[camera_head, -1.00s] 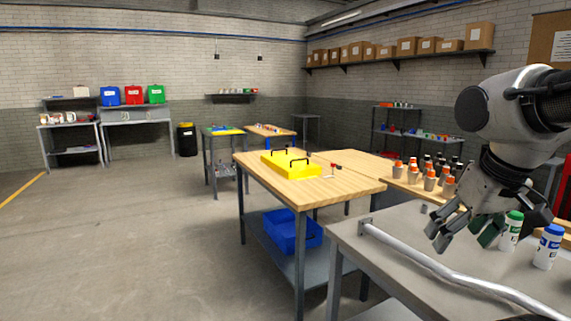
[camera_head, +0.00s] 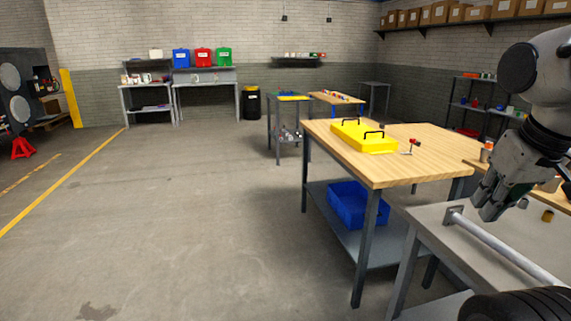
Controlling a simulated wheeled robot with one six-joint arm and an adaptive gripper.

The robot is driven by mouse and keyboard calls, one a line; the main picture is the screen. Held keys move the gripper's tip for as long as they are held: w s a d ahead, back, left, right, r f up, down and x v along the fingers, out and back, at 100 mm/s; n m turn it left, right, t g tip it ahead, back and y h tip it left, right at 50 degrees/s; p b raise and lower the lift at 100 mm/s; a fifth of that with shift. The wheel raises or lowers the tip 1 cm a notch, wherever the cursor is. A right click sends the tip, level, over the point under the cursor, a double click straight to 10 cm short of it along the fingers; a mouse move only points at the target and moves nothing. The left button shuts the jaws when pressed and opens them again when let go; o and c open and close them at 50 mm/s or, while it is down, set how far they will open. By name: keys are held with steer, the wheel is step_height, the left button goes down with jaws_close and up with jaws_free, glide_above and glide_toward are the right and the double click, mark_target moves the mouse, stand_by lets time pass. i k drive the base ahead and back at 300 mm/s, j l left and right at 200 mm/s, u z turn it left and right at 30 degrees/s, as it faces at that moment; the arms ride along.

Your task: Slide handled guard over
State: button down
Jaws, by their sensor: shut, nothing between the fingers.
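The handled guard is a yellow, box-like cover (camera_head: 363,139) with two black handles on top. It lies on the wooden-topped workbench (camera_head: 410,173) in the middle right of the view. My gripper (camera_head: 488,211) is at the right, with its dark grey fingers pointing down and closed together, holding nothing. It is well apart from the guard, nearer to me, above the grey table with the metal rail.
A grey table (camera_head: 435,222) with a metal rail (camera_head: 500,248) stands at the near right. A small red-topped part (camera_head: 413,143) stands right of the guard. A blue bin (camera_head: 352,204) sits on the bench's lower shelf. The floor at left is open.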

mark_target(361, 132)
steer(key=i+j+u, duration=0.25)
steer(key=i, duration=0.6)
steer(key=i+u, duration=0.3)
steer(key=i, duration=0.5)
steer(key=i+j+z, duration=0.15)
steer(key=i+z, duration=0.35)
steer(key=i, duration=0.2)
steer(key=i+j+z, duration=0.45)
steer(key=i, duration=0.25)
steer(key=i+j+z, duration=0.5)
steer(key=j, duration=0.2)
steer(key=i+l, duration=0.05)
